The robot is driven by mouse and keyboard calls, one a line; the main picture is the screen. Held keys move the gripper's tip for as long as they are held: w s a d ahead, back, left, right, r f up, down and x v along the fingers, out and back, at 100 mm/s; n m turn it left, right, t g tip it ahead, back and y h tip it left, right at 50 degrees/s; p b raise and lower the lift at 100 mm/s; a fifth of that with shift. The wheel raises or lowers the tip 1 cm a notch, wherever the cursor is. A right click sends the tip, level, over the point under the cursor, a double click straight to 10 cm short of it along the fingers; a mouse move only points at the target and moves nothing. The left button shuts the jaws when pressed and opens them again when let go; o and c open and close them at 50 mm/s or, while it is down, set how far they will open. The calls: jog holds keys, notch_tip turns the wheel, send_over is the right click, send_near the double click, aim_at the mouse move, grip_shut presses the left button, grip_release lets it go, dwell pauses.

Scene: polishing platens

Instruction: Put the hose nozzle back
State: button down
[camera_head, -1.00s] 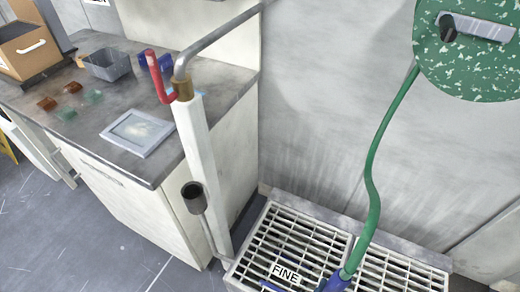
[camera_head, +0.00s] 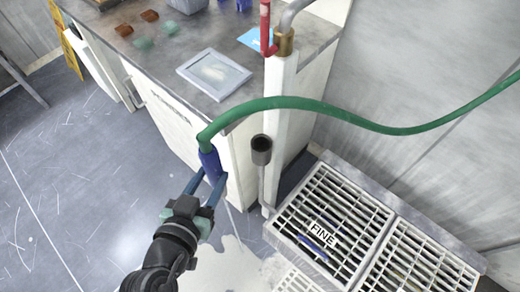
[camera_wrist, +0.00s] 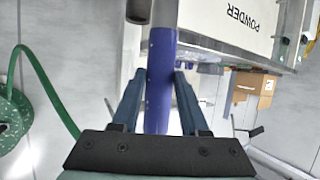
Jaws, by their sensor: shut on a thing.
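The blue hose nozzle (camera_head: 209,160) is in my gripper (camera_head: 206,181), with the green hose (camera_head: 300,103) rising from its upper end. In the wrist view the nozzle (camera_wrist: 160,100) stands between the two fingers of my gripper (camera_wrist: 160,78), with a grey length beyond its blue body. A dark open cup (camera_head: 261,146) is fixed low beside the white post (camera_head: 281,110). The nozzle is apart from it, to its left in the head view. Part of the cup (camera_wrist: 139,8) shows at the top of the wrist view, left of the grey length.
The slotted floor grate (camera_head: 372,222) marked FINE lies at right. The bench (camera_head: 165,52) carries a grey framed plate (camera_head: 213,73). A red lever (camera_head: 265,28) tops the post. A pale patch (camera_head: 225,262) is on the floor. The hose reel (camera_wrist: 12,118) shows in the wrist view.

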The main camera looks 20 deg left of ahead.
notch_tip(320, 180, up, 5)
jog(key=s+a, duration=0.2)
jog(key=a, duration=0.1)
jog(key=w+d+p, duration=0.2)
jog(key=w+d, duration=0.1)
jog(key=w, duration=0.6)
jog(key=w+d+p, duration=0.3)
jog(key=w+d, duration=0.1)
jog(key=w, duration=0.5)
jog(key=f, duration=0.3)
jog(key=f+b, duration=0.1)
jog(key=f, duration=0.3)
jog(key=f+b, duration=0.1)
jog(key=f, duration=0.3)
jog(key=shift+w+a, duration=0.1)
jog(key=shift+w, duration=0.2)
jog(key=shift+w+f, duration=0.2)
jog(key=shift+f, duration=0.05)
